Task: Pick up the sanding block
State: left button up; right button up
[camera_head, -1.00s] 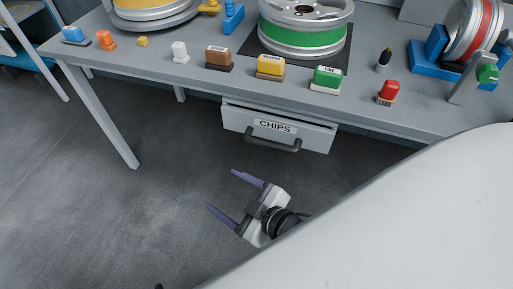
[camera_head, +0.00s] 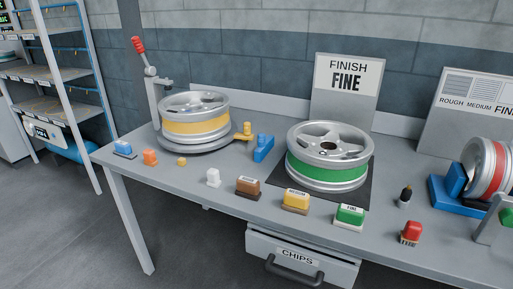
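Three labelled sanding blocks stand in a row along the front of the grey table (camera_head: 330,222). The brown block (camera_head: 248,188) is at left, its label too small to read. The yellow block (camera_head: 296,201) reads MEDIUM. The green block (camera_head: 349,215) reads FINE. A sign (camera_head: 346,82) behind reads FINISH FINE. A wheel with a green band (camera_head: 326,170) lies on a dark mat just behind the blocks. Neither of my grippers is in view.
Small items on the table include a white piece (camera_head: 213,177), a red-topped brush (camera_head: 410,233) and a dark bottle (camera_head: 404,197). A yellow-banded wheel (camera_head: 194,122) sits at left, a red-banded wheel (camera_head: 487,168) at right. The CHIPS drawer (camera_head: 303,262) is under the front edge.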

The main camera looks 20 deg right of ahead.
aim_at(351, 217)
jog(key=z, duration=1.45)
